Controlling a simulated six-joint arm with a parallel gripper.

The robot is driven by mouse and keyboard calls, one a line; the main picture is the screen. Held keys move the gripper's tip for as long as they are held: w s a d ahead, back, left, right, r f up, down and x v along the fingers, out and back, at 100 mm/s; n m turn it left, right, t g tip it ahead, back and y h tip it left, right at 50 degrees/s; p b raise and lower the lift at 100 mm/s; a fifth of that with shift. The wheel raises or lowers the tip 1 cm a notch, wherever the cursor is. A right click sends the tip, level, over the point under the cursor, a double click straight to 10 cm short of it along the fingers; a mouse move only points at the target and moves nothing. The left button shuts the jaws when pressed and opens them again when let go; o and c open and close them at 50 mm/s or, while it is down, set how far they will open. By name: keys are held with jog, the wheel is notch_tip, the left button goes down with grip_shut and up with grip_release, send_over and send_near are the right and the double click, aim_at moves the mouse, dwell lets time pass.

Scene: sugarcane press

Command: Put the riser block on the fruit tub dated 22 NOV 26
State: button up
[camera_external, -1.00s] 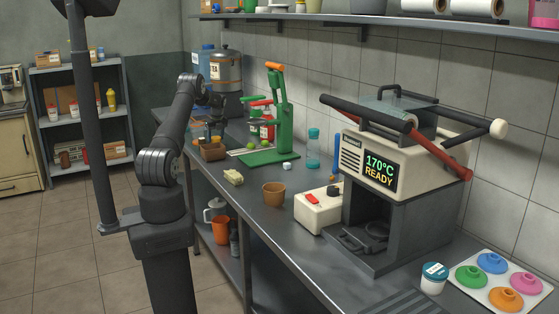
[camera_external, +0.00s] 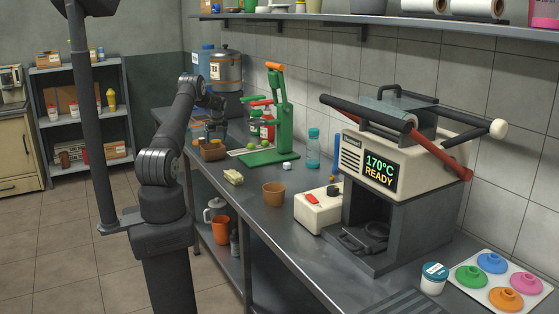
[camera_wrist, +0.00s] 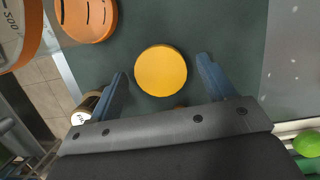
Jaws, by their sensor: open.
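My gripper (camera_wrist: 162,66) is open and empty, its two blue fingers on either side of a round yellow-orange disc (camera_wrist: 161,71) on a dark green surface. I cannot tell whether the disc is the riser block or a lid. At upper left of the wrist view are an orange round piece with dark marks (camera_wrist: 88,18) and a white tub with an orange rim (camera_wrist: 12,28), marked "500". No date is readable, so I cannot tell which tub is dated 22 NOV 26. In the external view my gripper (camera_external: 214,103) is small, above the far counter.
A green fruit (camera_wrist: 307,144) and a labelled can (camera_wrist: 86,106) are near the gripper.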

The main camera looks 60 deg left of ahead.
jog(key=shift+o, duration=0.4)
jog(key=v, duration=1.1)
jog(key=shift+r, duration=0.35)
jog(key=shift+d, duration=0.1)
